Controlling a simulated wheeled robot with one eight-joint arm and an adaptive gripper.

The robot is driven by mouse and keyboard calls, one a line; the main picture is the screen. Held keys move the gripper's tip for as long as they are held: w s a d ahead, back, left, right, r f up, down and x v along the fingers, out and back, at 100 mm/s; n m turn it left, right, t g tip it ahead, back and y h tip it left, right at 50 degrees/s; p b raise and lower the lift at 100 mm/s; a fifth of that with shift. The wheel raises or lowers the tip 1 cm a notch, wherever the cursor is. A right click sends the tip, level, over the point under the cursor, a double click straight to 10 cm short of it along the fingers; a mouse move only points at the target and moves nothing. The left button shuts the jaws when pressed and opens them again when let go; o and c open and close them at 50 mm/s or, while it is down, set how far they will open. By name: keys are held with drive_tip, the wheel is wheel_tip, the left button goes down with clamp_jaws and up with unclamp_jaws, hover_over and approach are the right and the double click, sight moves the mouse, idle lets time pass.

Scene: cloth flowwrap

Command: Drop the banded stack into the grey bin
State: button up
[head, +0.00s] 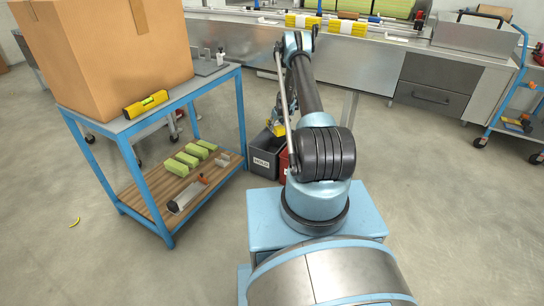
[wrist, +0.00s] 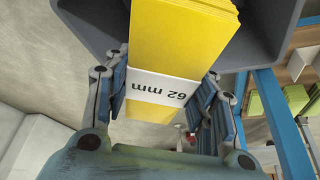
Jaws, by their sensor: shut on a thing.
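The banded stack (wrist: 180,30) is yellow with a white paper band (wrist: 165,87) marked "62 mm". In the wrist view my gripper (wrist: 163,84) is shut on it, with a finger on each side at the band. In the head view a yellow bit of the stack (head: 278,128) shows beside my arm, just above the bins; the gripper is mostly hidden there. The grey bin (head: 262,161), labelled "HOLD", stands on the floor. In the wrist view its dark grey wall (wrist: 258,35) shows behind the stack. I cannot tell how far the stack reaches into it.
A red bin (head: 284,166) stands right of the grey bin, partly hidden by my arm. A blue cart (head: 243,120) on the left carries a cardboard box (head: 105,55) and a yellow level (head: 146,104). Green blocks (head: 182,163) lie on its lower shelf. A steel counter (head: 235,40) runs behind.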

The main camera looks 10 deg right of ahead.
drive_tip(key=shift+a+f, duration=0.1)
drive_tip(key=shift+f, duration=1.15)
drive_tip(key=o, duration=1.1)
drive_tip(key=shift+r, duration=0.1)
drive_tip(key=shift+v, duration=5.9)
drive_tip(key=shift+s, duration=0.2)
